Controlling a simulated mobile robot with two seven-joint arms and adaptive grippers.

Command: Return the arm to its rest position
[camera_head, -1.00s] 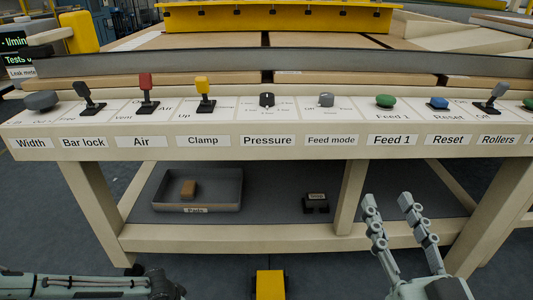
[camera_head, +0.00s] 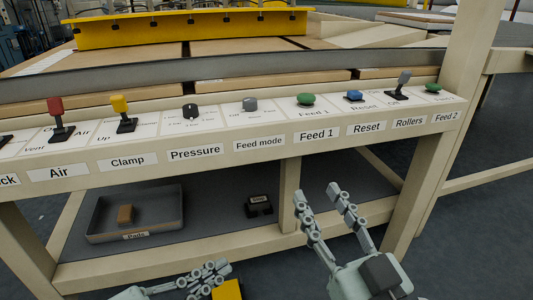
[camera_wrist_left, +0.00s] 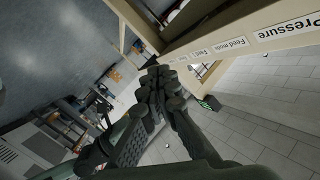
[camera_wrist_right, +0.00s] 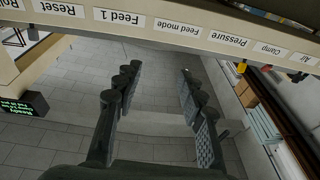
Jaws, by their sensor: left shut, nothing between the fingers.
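My left gripper (camera_head: 208,277) is low at the bottom of the head view, in front of the bench, with its fingers together. In the left wrist view its fingers (camera_wrist_left: 160,84) meet with nothing between them. My right gripper (camera_head: 318,200) is in front of the bench's lower shelf, right of the left gripper, fingers pointing up and spread. In the right wrist view its fingers (camera_wrist_right: 158,78) are wide apart with only floor between them. Neither gripper visibly touches anything.
The control bench (camera_head: 220,165) spans the view, with levers and knobs such as the red Air lever (camera_head: 58,115), yellow Clamp lever (camera_head: 122,110) and green Feed 1 button (camera_head: 306,99). A yellow object (camera_head: 227,290) is beside my left gripper.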

